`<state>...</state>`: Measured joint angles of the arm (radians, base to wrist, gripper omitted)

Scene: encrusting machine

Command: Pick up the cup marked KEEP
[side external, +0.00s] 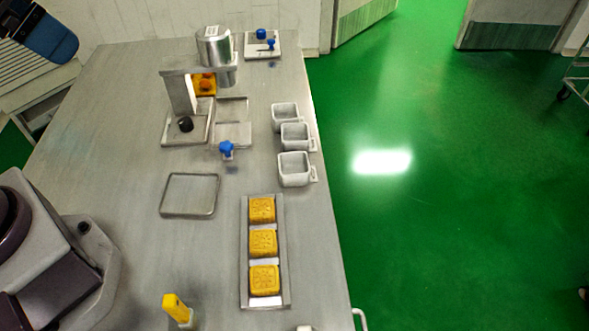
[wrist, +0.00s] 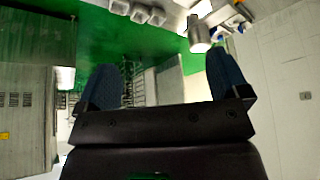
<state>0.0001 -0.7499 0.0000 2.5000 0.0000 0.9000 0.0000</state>
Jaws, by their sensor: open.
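Three grey square cups with small side handles stand in a row near the table's right edge in the side view: a far cup (side external: 285,115), a middle cup (side external: 295,136) and a near cup (side external: 293,168). No marking is readable on any of them, so I cannot tell which is KEEP. Cup-like grey shapes (wrist: 140,14) also show small at the top of the wrist view. My gripper (wrist: 164,72) is open in the wrist view, with its two dark blue fingers wide apart and nothing between them. It is well away from the cups.
A machine with a metal cylinder (side external: 214,46) stands left of the cups. A blue knob (side external: 226,148) is close by. A tray (side external: 244,285) holds three yellow moulded cakes (side external: 263,242). An empty shallow tray (side external: 189,195) lies left. Green floor (side external: 420,220) lies beyond the table edge.

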